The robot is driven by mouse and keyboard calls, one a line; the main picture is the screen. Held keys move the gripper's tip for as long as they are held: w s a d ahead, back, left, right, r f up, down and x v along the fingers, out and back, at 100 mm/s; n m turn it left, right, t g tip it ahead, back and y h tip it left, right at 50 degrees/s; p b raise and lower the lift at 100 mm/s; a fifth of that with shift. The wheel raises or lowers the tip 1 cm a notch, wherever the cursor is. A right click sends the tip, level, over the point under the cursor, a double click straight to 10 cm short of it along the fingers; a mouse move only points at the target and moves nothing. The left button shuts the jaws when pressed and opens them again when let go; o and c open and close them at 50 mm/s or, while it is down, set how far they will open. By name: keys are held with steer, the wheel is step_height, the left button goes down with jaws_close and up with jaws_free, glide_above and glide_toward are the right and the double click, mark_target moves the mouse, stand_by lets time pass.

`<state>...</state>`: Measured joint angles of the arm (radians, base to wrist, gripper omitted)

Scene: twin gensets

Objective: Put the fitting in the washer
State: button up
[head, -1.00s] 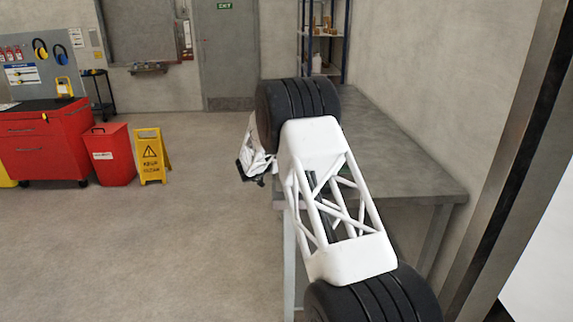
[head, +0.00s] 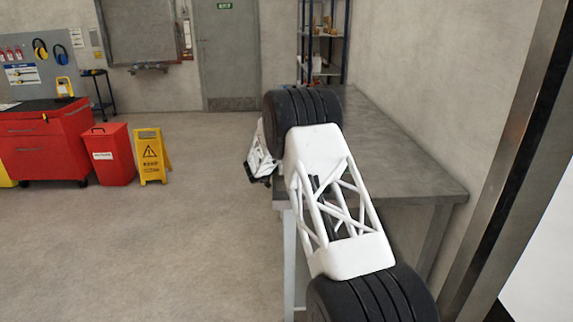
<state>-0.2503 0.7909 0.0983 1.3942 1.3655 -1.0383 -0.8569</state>
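Neither the fitting nor the washer can be made out in the head view. My arm stands in front of the grey workbench (head: 410,180) and covers part of its top and left edge. The dark end of my arm, with my gripper (head: 258,179), shows small at the bench's left edge, mostly behind a black joint. Its fingers cannot be made out, so I cannot tell whether it is open, shut or holding anything.
The right part of the bench top is bare. A yellow warning sign (head: 152,156), a red bin (head: 107,154) and a red tool cabinet (head: 45,145) stand at the left. A shelf rack (head: 323,45) stands behind the bench. The floor at left centre is clear.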

steer(key=shift+f, duration=0.15)
steer(key=o, duration=1)
steer(key=shift+s+a, duration=0.1)
steer(key=shift+v, duration=3.8)
